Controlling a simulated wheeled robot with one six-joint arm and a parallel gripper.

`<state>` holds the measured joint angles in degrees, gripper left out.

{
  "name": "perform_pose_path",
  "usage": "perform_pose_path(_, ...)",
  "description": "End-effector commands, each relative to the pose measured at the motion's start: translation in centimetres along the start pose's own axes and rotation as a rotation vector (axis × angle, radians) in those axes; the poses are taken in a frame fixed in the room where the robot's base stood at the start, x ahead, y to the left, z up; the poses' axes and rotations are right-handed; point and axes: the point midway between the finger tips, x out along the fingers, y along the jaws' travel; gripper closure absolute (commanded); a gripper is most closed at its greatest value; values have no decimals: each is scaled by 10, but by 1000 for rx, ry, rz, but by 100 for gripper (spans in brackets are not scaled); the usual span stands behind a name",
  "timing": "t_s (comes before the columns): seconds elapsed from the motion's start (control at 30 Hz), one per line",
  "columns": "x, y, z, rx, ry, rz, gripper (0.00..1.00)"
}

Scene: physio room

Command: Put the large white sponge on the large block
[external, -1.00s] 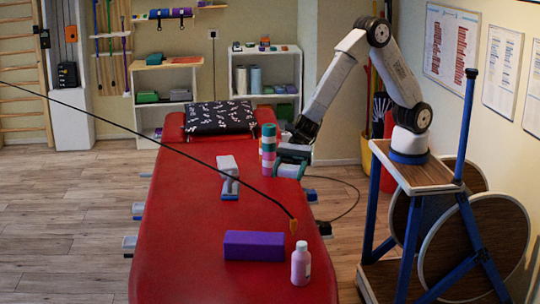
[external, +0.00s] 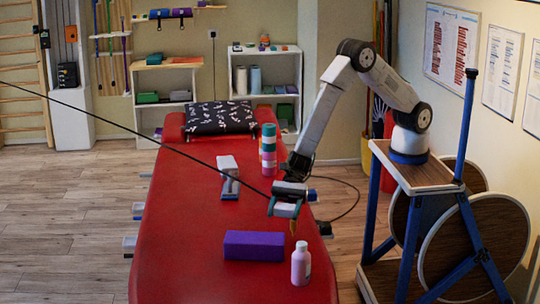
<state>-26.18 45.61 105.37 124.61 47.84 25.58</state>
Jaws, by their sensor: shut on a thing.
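My gripper (external: 285,208) is above the right edge of the red treatment table, right of its middle. Its green-tipped fingers are shut on a pale, whitish piece that looks like the large white sponge (external: 286,211); the fingers partly hide it. The large block (external: 253,246), a purple oblong, lies flat on the near part of the table. The gripper and sponge are above and slightly right of it in the picture, apart from it.
A pink bottle with a white cap (external: 301,264) stands close to the block's right end.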

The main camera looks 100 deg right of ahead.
Motion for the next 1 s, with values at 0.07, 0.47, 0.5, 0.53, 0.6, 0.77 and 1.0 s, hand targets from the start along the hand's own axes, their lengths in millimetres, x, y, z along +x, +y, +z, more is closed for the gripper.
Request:
perform_pose_path(0.07,17,-16,4,-1,-1,0,58)
perform_pose_path(0.47,79,-72,21,-1,0,0,58)
perform_pose_path(0.5,81,-74,22,0,-1,0,58)
perform_pose_path(0.53,82,-75,23,0,-1,0,58)
perform_pose_path(0.6,84,-76,21,1,1,0,58)
perform_pose_path(0.77,91,-76,2,2,3,1,58)
perform_pose_path(1.0,96,-76,-9,0,0,0,58)
